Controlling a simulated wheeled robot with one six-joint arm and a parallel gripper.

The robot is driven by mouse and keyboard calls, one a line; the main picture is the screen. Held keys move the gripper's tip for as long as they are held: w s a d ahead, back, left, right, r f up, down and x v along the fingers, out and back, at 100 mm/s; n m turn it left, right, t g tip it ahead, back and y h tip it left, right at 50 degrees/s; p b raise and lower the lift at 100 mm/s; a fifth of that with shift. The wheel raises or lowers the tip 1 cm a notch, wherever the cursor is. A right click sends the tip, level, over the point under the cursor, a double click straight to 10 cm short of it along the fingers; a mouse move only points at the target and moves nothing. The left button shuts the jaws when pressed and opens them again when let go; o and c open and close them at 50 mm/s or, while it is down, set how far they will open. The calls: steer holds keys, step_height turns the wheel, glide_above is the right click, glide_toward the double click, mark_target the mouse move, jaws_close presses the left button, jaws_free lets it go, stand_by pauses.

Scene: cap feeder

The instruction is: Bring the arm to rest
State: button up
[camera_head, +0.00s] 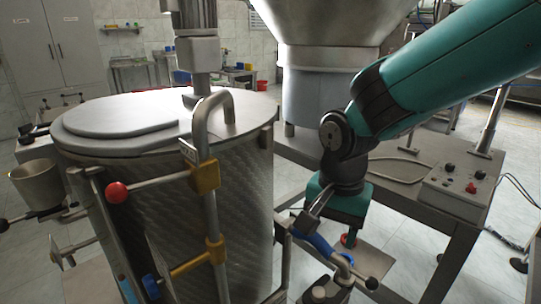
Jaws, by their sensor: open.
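My teal and black arm comes in from the upper right and bends down at a black wrist joint. My gripper (322,207) is at its lower end, beside the right side of the large steel vessel (240,190) and low in front of the table. It is open, and I see nothing held in it. Its fingertips are hard to make out among the valve handles there.
The vessel has a flat lid (120,115), a bent pipe, and a lever with a red knob (117,192). A blue-handled valve (318,243) is just below my gripper. A steel hopper (325,40) and a table with a control box (455,190) stand behind and right.

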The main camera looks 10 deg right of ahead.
steer(key=s+r+n+y, duration=0.2)
steer(key=s+r+n, duration=0.1)
steer(key=s+n, duration=0.4)
steer(key=s+r+n+y, duration=0.2)
steer(key=s+r+n, duration=0.2)
steer(key=s+n, duration=0.35)
step_height(320, 180, up, 16)
steer(key=p, duration=1.6)
steer(key=shift+r+m+p, duration=0.2)
steer(key=shift+m+p, duration=0.15)
steer(key=shift+p, duration=0.05)
steer(key=shift+a, duration=0.1)
